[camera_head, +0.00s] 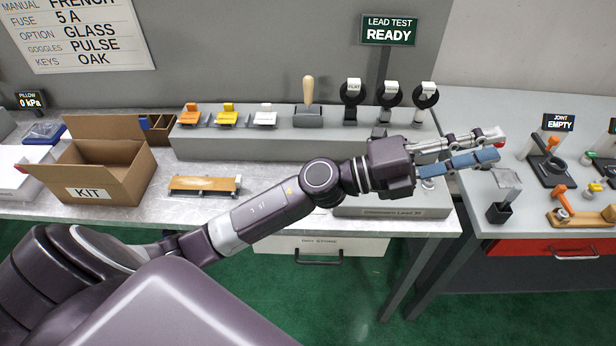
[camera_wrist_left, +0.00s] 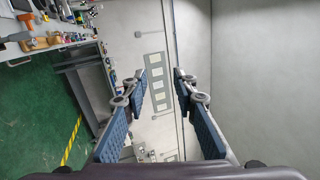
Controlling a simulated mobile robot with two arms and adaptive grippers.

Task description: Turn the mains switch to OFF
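No switch marked as mains or OFF can be made out in either view. An upright tan-handled lever (camera_head: 308,92) stands on a grey base on the raised shelf, but I cannot read a label on it. My left gripper (camera_head: 496,146) reaches across to the right, over the gap between the two benches. Its blue-padded fingers are apart and nothing shows between them. In the left wrist view the fingers (camera_wrist_left: 160,76) point toward a pale wall with a grey panel of several light rectangles (camera_wrist_left: 157,84). My right gripper is not in view.
A cardboard KIT box (camera_head: 90,165) stands on the left bench. Orange, yellow and white switches and black ring holders (camera_head: 390,93) line the grey shelf (camera_head: 300,142). A sign (camera_head: 389,30) reads LEAD TEST READY. The right bench holds a small black cup (camera_head: 499,213) and fixtures.

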